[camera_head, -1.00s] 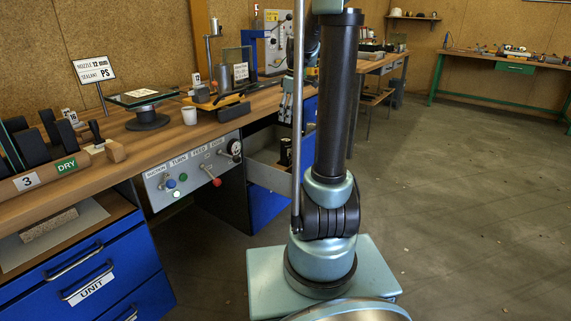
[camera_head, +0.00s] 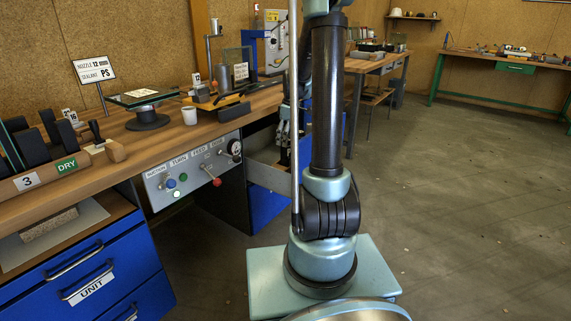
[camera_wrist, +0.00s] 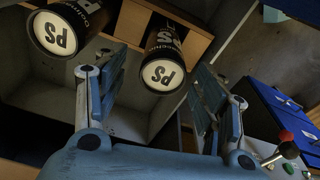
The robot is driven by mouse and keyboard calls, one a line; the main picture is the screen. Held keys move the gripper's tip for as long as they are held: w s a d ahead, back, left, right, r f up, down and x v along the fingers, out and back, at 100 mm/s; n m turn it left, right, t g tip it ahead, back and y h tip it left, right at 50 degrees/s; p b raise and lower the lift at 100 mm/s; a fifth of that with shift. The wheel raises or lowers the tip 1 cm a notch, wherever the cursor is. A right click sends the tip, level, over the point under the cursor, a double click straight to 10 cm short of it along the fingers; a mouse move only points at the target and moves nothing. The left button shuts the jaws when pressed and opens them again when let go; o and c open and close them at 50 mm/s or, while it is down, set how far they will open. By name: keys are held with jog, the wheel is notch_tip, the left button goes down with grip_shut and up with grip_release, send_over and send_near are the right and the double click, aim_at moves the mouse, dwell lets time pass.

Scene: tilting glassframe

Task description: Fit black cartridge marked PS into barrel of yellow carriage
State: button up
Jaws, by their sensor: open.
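I cannot tell the remaining distance. In the head view my gripper (camera_head: 284,138) hangs over the open drawer (camera_head: 268,178), largely hiding its contents. The yellow carriage (camera_head: 203,101) is on the bench, well left of my gripper. Its barrel is too small to make out clearly.
A control panel (camera_head: 194,168) with a red-knobbed lever (camera_head: 216,182) sticks out left of the drawer; the lever also shows in the wrist view (camera_wrist: 286,148). A white cup (camera_head: 189,116) and a glass plate on a round stand (camera_head: 147,117) occupy the bench. Floor to the right is clear.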

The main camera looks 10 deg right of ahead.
aim_at(285, 150)
jog(key=shift+w+a+f, duration=0.1)
jog(key=shift+a+f, duration=0.1)
jog(key=shift+f, duration=1.35)
jog(key=shift+a+f, duration=0.15)
jog(key=shift+f, duration=1.4)
grip_shut()
